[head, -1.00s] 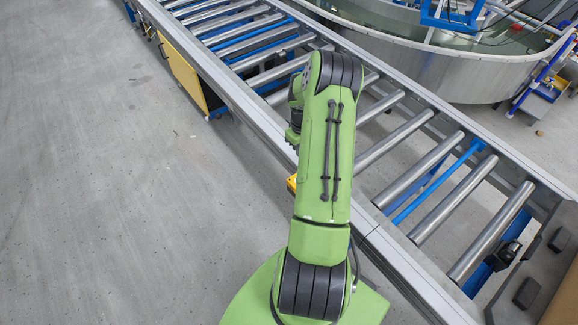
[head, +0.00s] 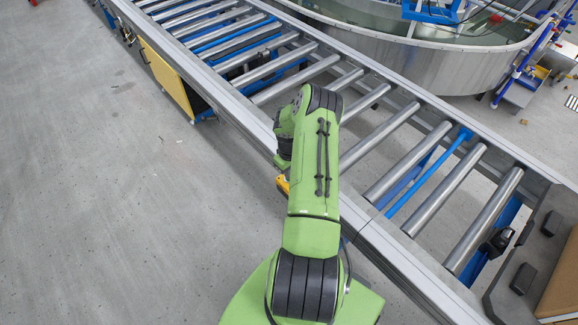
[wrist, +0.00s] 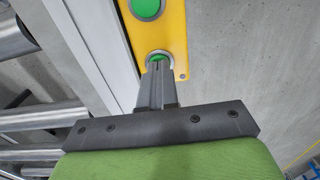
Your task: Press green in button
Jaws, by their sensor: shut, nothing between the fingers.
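In the wrist view a yellow button panel (wrist: 172,38) lies beside the conveyor frame. It carries one green button (wrist: 146,7) at the top edge of the picture and a second green button (wrist: 158,56) lower down. No label is readable on either. My gripper (wrist: 157,66) is shut and empty, with its fingertips over the lower button and hiding part of it. I cannot tell whether they touch it or whether it is pressed in. In the head view a small part of the yellow panel (head: 283,185) shows left of my arm, which hides the fingertips.
A roller conveyor (head: 402,150) runs diagonally across the head view, close beside my arm. A yellow board (head: 166,78) stands by its far left side. A large round metal tank (head: 440,62) is behind it. The grey floor at left is clear.

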